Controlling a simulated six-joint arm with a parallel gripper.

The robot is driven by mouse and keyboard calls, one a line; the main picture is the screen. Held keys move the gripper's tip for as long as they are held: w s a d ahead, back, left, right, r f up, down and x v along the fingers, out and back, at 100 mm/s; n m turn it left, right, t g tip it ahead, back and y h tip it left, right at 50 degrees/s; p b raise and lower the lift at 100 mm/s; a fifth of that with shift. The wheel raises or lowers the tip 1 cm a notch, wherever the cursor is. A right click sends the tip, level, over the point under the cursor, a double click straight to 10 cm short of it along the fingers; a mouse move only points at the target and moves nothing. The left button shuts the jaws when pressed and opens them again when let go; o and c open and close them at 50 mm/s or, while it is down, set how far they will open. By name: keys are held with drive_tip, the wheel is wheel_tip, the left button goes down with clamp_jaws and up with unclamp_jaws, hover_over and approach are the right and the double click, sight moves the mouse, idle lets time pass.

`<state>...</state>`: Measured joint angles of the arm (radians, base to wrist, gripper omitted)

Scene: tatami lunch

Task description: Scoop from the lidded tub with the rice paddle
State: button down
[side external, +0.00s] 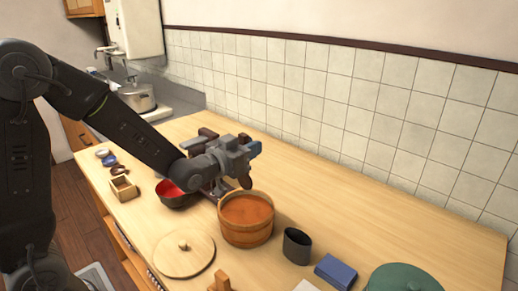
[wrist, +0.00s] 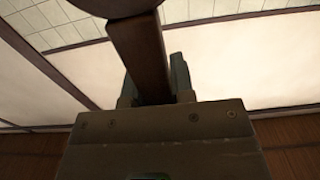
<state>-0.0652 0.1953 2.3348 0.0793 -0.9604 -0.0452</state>
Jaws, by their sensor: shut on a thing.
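The round wooden tub (side external: 247,232) stands open on the counter, brown inside; I cannot make out any separate contents. A round pale lid with a knob (side external: 184,255) lies flat on the counter beside it, to the left. My gripper (wrist: 153,78) is shut on the dark brown handle of the rice paddle (wrist: 141,52), whose rounded end is cut off by the top edge of the wrist view. In the side view, my gripper is above and behind the tub's far left rim, and a dark rounded part of the paddle (side external: 245,182) shows just above the rim.
A dark bowl, red inside (side external: 172,191), stands left of the tub, partly behind my gripper. A small wooden box (side external: 124,188) is at left. The back right counter is clear.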

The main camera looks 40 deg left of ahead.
sight(244, 186)
drive_tip(key=shift+s+f, duration=0.15)
drive_tip(key=shift+f, duration=5.85)
drive_tip(key=shift+a, duration=0.1)
drive_tip(key=shift+d, duration=0.3)
drive_tip(key=shift+a, duration=0.15)
drive_tip(key=shift+r, duration=0.15)
wheel_tip(244, 186, up, 10)
